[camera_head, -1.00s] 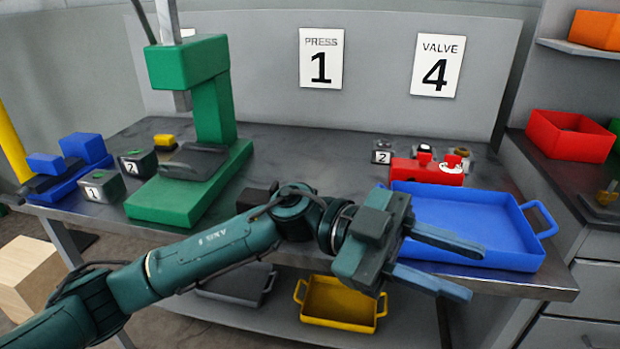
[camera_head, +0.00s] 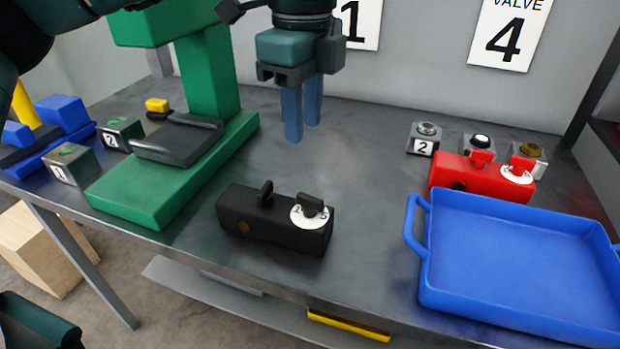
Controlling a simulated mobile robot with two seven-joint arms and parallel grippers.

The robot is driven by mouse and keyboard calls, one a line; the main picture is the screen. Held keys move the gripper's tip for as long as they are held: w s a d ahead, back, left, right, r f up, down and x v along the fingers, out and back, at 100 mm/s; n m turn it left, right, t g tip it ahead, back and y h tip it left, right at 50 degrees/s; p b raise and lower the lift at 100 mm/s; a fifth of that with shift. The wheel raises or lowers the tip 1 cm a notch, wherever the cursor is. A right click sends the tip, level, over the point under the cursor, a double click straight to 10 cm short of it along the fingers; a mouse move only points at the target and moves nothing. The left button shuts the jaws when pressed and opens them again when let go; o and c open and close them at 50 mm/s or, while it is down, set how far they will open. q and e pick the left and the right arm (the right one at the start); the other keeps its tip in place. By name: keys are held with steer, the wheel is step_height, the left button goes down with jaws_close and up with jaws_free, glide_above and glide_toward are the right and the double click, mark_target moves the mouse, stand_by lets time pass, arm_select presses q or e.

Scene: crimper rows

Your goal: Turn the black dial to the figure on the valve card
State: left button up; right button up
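The black block (camera_head: 250,217) sits on the bench. On its right part is the black dial (camera_head: 312,204), a knob on a white scale disc; the figures are too small to read surely. The valve card (camera_head: 508,38) on the wall shows 4. My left gripper (camera_head: 302,133) hangs above and behind the black block, fingers pointing down. It is empty, its fingers slightly apart, and touches nothing. My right gripper is not in view.
A green press (camera_head: 150,180) stands left. A red block (camera_head: 470,175) with its own dial and several small boxes sit right, behind a blue tray (camera_head: 437,240). The press card (camera_head: 361,22) shows 1. The bench behind the black block is clear.

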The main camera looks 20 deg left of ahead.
mark_target(305, 195)
arm_select(q)
step_height(305, 195, down, 12)
steer(key=shift+s+f, duration=0.1)
steer(key=shift+c, duration=0.4)
jaws_close()
